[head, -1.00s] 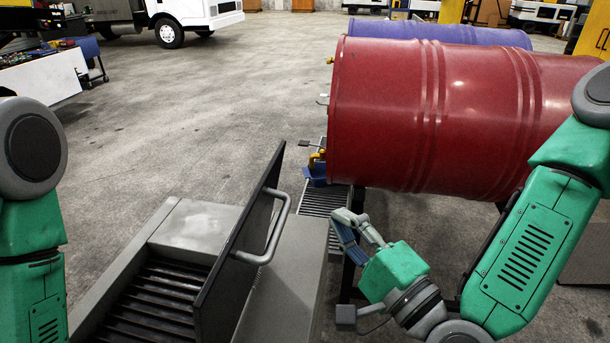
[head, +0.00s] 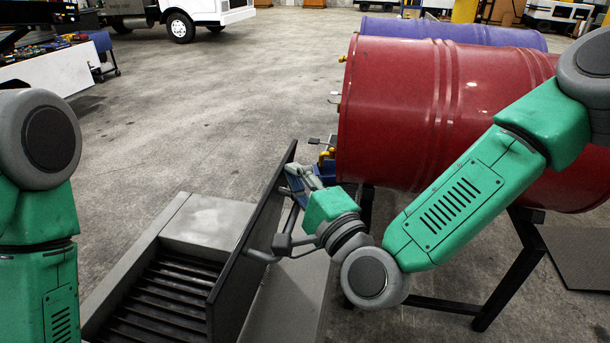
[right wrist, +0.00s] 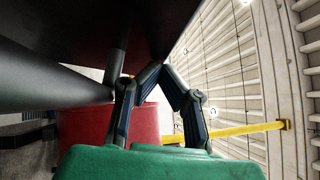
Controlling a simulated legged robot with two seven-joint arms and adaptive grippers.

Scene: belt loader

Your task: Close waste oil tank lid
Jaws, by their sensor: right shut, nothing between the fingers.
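The waste oil tank (head: 202,220) is a low grey box with a slatted dark opening. Its dark lid (head: 238,268) stands open and nearly upright along the right side of the opening. A bar handle (head: 262,257) is on the lid's right face, partly hidden by my right wrist. My right gripper (head: 294,176) is shut and empty at the lid's right face, near its far end. In the right wrist view, the fingers (right wrist: 158,78) are just under the dark lid panel (right wrist: 90,25), with the handle bar (right wrist: 105,84) beside them; contact is unclear. My left gripper is out of view.
A large red drum (head: 420,110) lies on a dark stand (head: 497,283) to the right, close to my right arm. A blue drum (head: 450,30) lies behind it. Open concrete floor (head: 220,110) lies beyond the tank.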

